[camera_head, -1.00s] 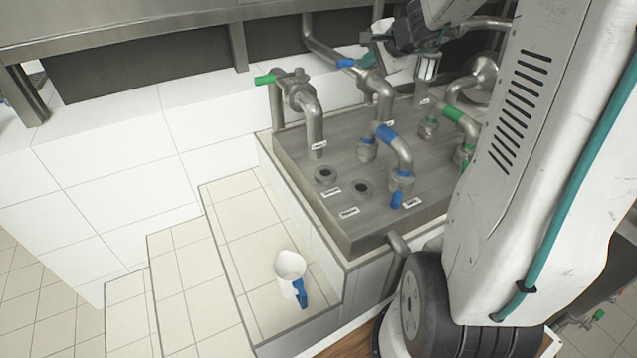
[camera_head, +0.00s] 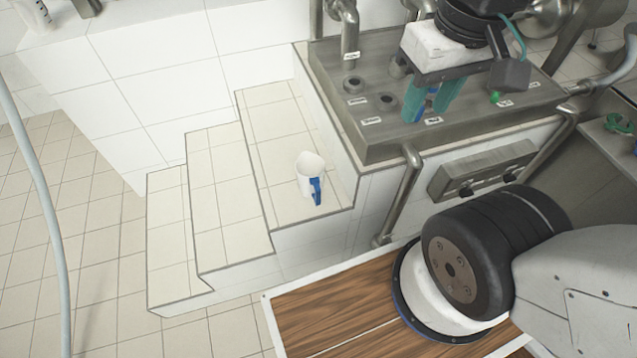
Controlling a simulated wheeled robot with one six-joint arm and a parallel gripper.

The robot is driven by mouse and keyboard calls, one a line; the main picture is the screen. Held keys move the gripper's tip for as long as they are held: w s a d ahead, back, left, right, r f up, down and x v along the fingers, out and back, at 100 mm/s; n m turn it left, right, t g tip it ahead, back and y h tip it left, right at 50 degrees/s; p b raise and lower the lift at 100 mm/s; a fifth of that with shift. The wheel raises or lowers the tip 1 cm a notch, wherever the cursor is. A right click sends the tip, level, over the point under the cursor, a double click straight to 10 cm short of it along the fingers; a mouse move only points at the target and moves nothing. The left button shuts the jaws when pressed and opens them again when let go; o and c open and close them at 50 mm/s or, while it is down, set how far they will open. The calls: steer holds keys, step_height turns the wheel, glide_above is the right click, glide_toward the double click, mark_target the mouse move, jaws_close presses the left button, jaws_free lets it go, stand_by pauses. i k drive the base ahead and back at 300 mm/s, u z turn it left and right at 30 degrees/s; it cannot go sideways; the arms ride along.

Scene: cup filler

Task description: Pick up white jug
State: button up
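The white jug (camera_head: 309,168) stands upright on the top tiled step (camera_head: 268,130). Its blue handle (camera_head: 316,190) faces the front and slightly right. My gripper (camera_head: 427,112) is up and to the right of the jug in the picture, over the metal counter. Its two teal fingers point down and are apart, with no object held. A blue part shows between the fingers and seems to belong to the pipework behind. The gripper is well apart from the jug.
Lower tiled steps (camera_head: 207,200) descend to the left. The metal counter (camera_head: 385,147) with pipes and drains stands right of the jug. A bent pipe (camera_head: 409,185) runs down its front. A wooden platform (camera_head: 330,310) lies below. The steps around the jug are clear.

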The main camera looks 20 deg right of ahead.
mark_target(309, 167)
steer(key=k, duration=0.2)
steer(key=u, duration=2.05)
steer(key=i, duration=1.05)
steer(key=z, duration=1.7)
